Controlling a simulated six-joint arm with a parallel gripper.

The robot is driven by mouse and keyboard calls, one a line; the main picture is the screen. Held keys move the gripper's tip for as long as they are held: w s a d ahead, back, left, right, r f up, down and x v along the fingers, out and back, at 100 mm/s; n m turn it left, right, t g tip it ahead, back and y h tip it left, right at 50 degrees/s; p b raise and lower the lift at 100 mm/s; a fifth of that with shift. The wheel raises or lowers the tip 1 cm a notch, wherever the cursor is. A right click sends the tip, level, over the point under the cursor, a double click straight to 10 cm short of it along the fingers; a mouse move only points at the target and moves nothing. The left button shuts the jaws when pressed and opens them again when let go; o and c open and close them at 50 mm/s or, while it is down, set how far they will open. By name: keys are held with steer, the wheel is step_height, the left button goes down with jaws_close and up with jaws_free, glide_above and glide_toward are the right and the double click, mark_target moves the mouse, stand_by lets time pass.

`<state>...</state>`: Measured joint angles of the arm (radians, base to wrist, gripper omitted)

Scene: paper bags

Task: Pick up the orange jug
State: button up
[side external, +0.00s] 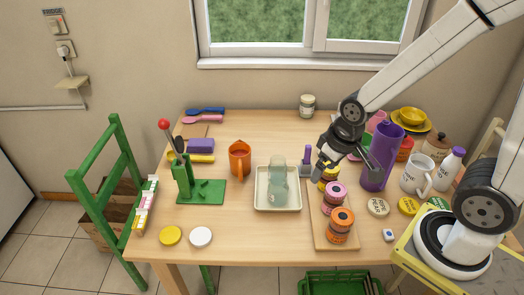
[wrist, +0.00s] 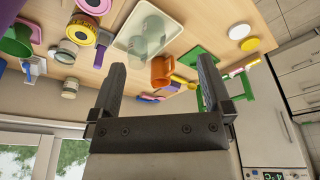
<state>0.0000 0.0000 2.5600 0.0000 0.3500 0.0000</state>
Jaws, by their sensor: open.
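The orange jug (side external: 240,160) stands upright on the wooden table, left of the middle, with its handle toward the front in the side view. It also shows in the wrist view (wrist: 162,72), between my fingers in the picture but well beyond them. My gripper (side external: 345,168) is above the right half of the table, to the right of the jug and apart from it. Its two fingers (wrist: 161,82) are spread wide in the wrist view with nothing between them.
A cream tray (side external: 278,208) holding a translucent greenish vessel (side external: 278,176) stands right of the jug. A green stand (side external: 196,185) with a red-knobbed lever is to its left. A purple pitcher (side external: 381,158) and a wooden board (side external: 322,232) with stacked rolls are near my gripper.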

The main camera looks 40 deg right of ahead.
stand_by(0.5)
steer(key=n+y, duration=0.3)
steer(key=n, duration=0.7)
glide_above(242, 163)
steer(key=s+d, duration=0.1)
steer(key=d, duration=0.1)
step_height(242, 163, down, 14)
steer(key=shift+s+a+r, duration=0.15)
steer(key=shift+s+r, duration=0.05)
steer(key=shift+f, duration=0.1)
steer(key=shift+x, duration=1.2)
steer(key=shift+w+a, duration=0.1)
steer(key=shift+a, duration=0.05)
steer(key=shift+x, duration=2.55)
steer(key=shift+a, duration=0.15)
steer(key=shift+c, duration=0.2)
